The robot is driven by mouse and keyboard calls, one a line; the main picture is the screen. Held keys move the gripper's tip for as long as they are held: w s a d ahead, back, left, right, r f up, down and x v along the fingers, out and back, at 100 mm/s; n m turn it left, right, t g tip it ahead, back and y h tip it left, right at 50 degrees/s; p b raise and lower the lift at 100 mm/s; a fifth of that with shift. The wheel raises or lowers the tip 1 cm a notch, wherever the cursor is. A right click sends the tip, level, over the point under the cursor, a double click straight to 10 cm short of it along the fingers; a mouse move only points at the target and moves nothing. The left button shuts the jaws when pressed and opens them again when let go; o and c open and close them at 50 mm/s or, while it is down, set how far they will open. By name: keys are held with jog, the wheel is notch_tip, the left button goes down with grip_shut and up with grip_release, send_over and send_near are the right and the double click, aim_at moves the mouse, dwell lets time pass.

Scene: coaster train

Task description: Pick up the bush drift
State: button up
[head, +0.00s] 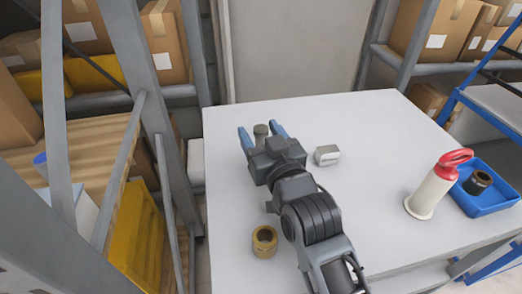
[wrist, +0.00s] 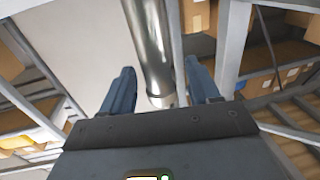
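A grey metal cylinder, which looks like the bush drift (head: 261,131), is at the far left part of the white table. In the head view only its top part shows, between the fingers of my gripper (head: 262,131). In the wrist view the shiny cylinder (wrist: 154,45) runs between the two blue fingers of my gripper (wrist: 160,88). The fingers are apart, one on each side of it, with a narrow gap visible on both sides. My gripper is open. The lower part of the cylinder is hidden by my gripper in the head view.
The white table (head: 370,130) also holds a small metal block (head: 327,155), a brass-coloured bush (head: 264,241), and a cream tool with a red handle (head: 432,193). A blue tray (head: 490,203) at the right holds a dark ring (head: 478,181). Shelving posts stand close at the left.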

grip_shut()
dwell(0.3)
jog(key=shift+r, duration=0.1)
